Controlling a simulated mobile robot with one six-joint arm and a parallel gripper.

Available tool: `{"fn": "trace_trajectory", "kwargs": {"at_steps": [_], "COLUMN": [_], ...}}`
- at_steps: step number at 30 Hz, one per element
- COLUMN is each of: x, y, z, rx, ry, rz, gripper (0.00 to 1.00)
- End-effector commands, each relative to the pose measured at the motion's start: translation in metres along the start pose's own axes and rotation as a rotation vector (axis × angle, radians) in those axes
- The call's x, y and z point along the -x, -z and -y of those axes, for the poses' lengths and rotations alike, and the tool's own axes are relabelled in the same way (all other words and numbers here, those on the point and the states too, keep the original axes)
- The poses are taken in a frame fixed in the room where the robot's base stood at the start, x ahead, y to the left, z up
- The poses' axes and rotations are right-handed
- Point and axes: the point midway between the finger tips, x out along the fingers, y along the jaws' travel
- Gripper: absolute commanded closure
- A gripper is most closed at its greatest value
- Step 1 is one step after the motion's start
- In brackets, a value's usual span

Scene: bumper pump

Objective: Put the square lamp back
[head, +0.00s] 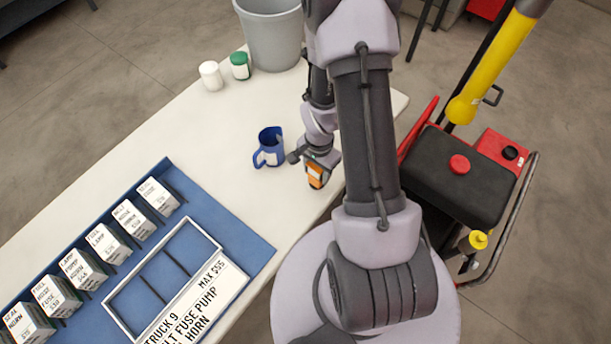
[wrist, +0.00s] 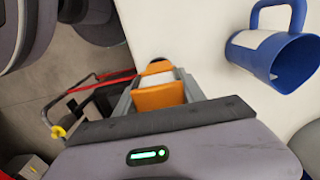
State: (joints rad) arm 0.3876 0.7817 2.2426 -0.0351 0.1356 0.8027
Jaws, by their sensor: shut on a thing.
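My gripper (head: 317,167) is shut on a small orange, boxy thing with a pale face, which looks like the square lamp (head: 315,181). It is held near the right edge of the white table, to the right of a blue mug. In the wrist view the orange lamp (wrist: 160,97) sits between the two grey fingers of my gripper (wrist: 160,88). Its far side is partly hidden. I cannot tell how far it is above the table top.
A blue mat (head: 251,251) bears several labelled boxes and a white-framed divided tray (head: 205,233). A grey bin (head: 272,35), a white jar (head: 211,76) and a green jar (head: 240,66) stand behind. A red-and-black machine (head: 460,190) stands right.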

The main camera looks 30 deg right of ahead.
Motion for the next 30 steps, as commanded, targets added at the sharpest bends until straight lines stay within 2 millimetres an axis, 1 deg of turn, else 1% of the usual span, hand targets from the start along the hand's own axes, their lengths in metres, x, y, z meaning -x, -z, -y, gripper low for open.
{"fn": "trace_trajectory", "kwargs": {"at_steps": [1,3,6,12,18,22,23,25,26,30], "x": [-0.002,-0.003,-0.007,-0.04,-0.038,-0.042,-0.041,-0.04,-0.04,-0.04], "y": [-0.005,-0.01,-0.013,-0.014,-0.013,-0.013,-0.013,-0.013,-0.013,-0.013], "z": [0.012,0.024,0.031,0.031,0.031,0.031,0.031,0.031,0.031,0.031], "rx": [0.006,0.002,0.001,0.0,0.0,0.0,0.0,0.0,0.0,0.0], "ry": [0.001,0.001,0.0,-0.001,0.001,0.001,0.0,0.0,0.0,0.0], "rz": [-0.001,0.0,0.0,0.002,0.0,0.0,0.001,0.001,0.001,0.001], "gripper": [1.0,1.0,1.0,1.0,1.0,1.0,0.47,0.33,0.31,0.31]}}
